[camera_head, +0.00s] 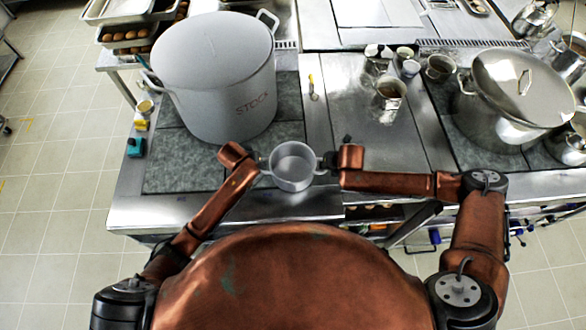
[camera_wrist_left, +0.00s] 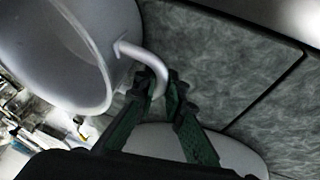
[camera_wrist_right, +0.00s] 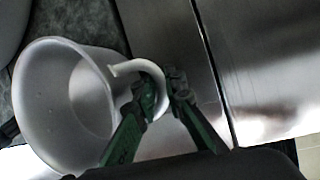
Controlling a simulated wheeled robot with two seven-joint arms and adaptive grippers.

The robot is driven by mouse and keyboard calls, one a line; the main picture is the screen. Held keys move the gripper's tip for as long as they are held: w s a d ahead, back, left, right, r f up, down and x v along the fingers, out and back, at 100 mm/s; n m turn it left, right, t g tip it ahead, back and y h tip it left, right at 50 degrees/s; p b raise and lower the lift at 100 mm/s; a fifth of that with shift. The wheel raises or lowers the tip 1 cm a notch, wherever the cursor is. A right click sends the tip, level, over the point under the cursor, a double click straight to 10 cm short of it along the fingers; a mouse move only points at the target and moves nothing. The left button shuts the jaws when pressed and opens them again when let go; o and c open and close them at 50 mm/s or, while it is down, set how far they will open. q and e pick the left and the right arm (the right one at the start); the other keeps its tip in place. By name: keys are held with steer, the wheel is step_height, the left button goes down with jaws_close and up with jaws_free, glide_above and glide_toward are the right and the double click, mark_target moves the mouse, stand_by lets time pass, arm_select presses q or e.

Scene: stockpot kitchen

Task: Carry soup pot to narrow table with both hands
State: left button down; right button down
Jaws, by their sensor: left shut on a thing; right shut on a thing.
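The small grey soup pot (camera_head: 292,178) is between my two grippers, over the front edge of the stove in the head view. It looks upright and empty. My left gripper (camera_head: 262,161) is shut on the pot's left handle; that handle (camera_wrist_left: 150,62) shows between the green fingers in the left wrist view. My right gripper (camera_head: 327,162) is shut on the opposite handle, which also shows in the right wrist view (camera_wrist_right: 145,68). I cannot tell whether the pot's base touches the surface. I cannot make out a narrow table for certain.
A large lidded stockpot (camera_head: 215,90) stands just behind the soup pot. Another big steel pot (camera_head: 505,105) stands at the right, with metal jugs (camera_head: 390,92) between. A shelf with trays (camera_head: 125,35) is at the back left. Tiled floor (camera_head: 50,150) at the left is clear.

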arm_select(q)
steer(key=shift+a+r, duration=0.1)
steer(key=shift+r, duration=0.1)
arm_select(e)
steer(key=shift+w+d+r, duration=0.1)
steer(key=shift+d+r, duration=0.05)
steer(key=shift+r, duration=0.05)
